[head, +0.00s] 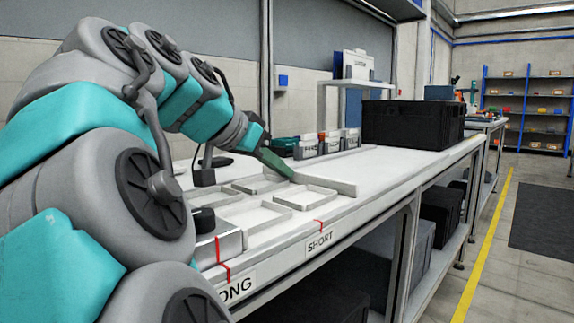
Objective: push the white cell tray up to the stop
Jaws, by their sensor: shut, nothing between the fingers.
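The white cell tray (269,205) lies flat on the white bench, with several shallow open compartments showing. A raised white bar (330,184) stands at the tray's far right side and looks like the stop. I cannot tell whether the tray touches it. My gripper (291,174) is shut and empty. It points down at the tray's far edge, close to the left end of the bar. Whether it touches the tray is unclear. My arm hides the tray's left part.
Several small bins (330,144) and a black crate (405,124) stand farther back. The bench top right of the bar is clear.

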